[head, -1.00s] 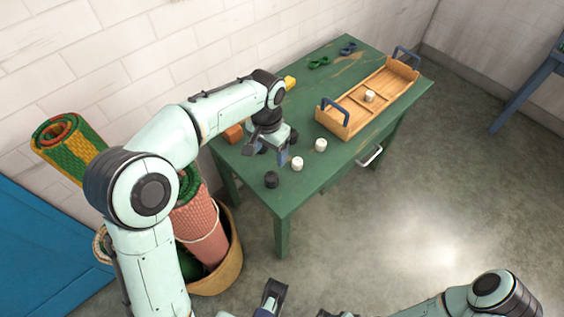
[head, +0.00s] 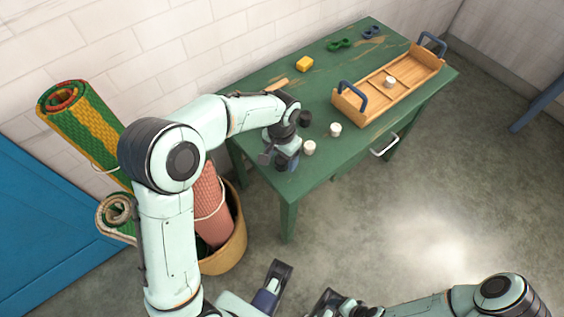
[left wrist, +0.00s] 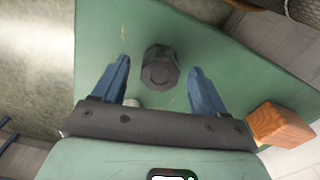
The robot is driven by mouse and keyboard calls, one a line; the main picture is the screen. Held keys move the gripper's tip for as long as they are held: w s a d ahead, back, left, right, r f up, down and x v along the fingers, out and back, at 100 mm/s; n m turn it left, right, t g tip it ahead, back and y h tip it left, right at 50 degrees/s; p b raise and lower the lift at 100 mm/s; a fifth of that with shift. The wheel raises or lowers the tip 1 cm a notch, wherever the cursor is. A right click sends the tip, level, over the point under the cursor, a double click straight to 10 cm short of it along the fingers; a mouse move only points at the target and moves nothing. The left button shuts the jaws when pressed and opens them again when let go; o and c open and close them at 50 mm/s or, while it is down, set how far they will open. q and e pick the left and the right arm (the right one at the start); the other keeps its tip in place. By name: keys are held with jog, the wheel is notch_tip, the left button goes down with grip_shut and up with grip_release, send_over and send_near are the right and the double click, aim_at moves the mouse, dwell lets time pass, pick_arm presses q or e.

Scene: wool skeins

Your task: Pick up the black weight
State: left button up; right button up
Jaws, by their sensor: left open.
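The black weight (left wrist: 160,68) is a dark, many-sided block on the green table. In the left wrist view it stands between the two blue fingers of my left gripper, with a gap on each side. My left gripper (head: 280,160) is open and above the table's near left corner; in the head view it covers the black weight. A dark round shape (head: 305,118) shows beside the wrist; I cannot tell whether it is another weight. My right gripper seems to be at the bottom edge of the head view; its state is unclear.
Two white weights (head: 309,147) (head: 335,129) stand close right of my left gripper. A third white weight (head: 389,82) is in the wooden tray (head: 350,101) with blue handles. A yellow block (head: 304,64) and green piece (head: 339,43) lie behind. An orange-brown block (left wrist: 281,125) is nearby.

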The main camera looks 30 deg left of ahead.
pick_arm(q)
jog(key=shift+f, duration=0.6)
jog(key=shift+w, duration=0.1)
grip_shut()
jog(key=shift+r, duration=0.15)
